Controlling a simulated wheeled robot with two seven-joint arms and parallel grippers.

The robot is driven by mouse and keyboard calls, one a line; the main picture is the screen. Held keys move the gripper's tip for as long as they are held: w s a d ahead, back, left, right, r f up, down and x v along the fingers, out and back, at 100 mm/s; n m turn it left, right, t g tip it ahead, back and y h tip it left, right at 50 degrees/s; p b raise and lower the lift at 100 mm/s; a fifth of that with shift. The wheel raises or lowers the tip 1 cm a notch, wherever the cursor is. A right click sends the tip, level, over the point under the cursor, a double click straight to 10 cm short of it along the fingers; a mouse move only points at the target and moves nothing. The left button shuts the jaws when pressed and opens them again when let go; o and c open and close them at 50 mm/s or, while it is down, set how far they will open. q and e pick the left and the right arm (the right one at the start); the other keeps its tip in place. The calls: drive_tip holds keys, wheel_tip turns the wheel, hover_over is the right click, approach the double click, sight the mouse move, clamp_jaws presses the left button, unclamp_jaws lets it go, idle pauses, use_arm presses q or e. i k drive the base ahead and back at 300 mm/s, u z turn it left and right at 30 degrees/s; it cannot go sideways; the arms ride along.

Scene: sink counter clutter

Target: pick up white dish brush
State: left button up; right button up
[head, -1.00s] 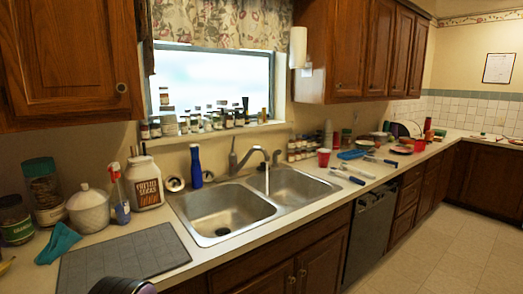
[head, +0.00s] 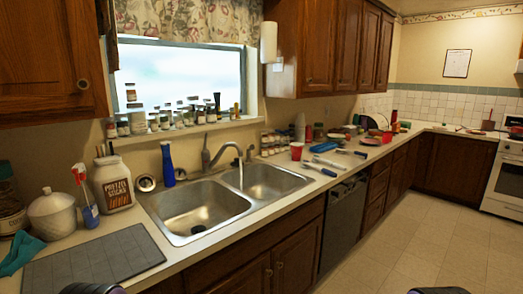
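Several long-handled utensils lie on the counter right of the sink. A pale, whitish one (head: 328,162) could be the white dish brush, but it is too small to be sure. A utensil with a dark handle (head: 320,171) lies in front of it, and another (head: 350,153) lies behind to the right. A dark rounded part of my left gripper or wrist (head: 95,289) shows at the bottom left edge. A similar part on my right side (head: 438,291) shows at the bottom edge. Both are far from the utensils; their fingers are hidden.
The double sink (head: 205,204) with running tap lies between the grey mat (head: 95,260) and the utensils. A blue bottle (head: 167,164) and pretzel jar (head: 113,184) stand behind. A red cup (head: 296,151) and blue rack (head: 323,147) are near the utensils. The floor (head: 400,245) is clear.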

sight(316, 158)
drive_tip(key=z, duration=1.3)
drive_tip(key=i, duration=5.1)
drive_tip(key=z, duration=1.95)
drive_tip(key=i, duration=0.25)
drive_tip(key=u, duration=4.15)
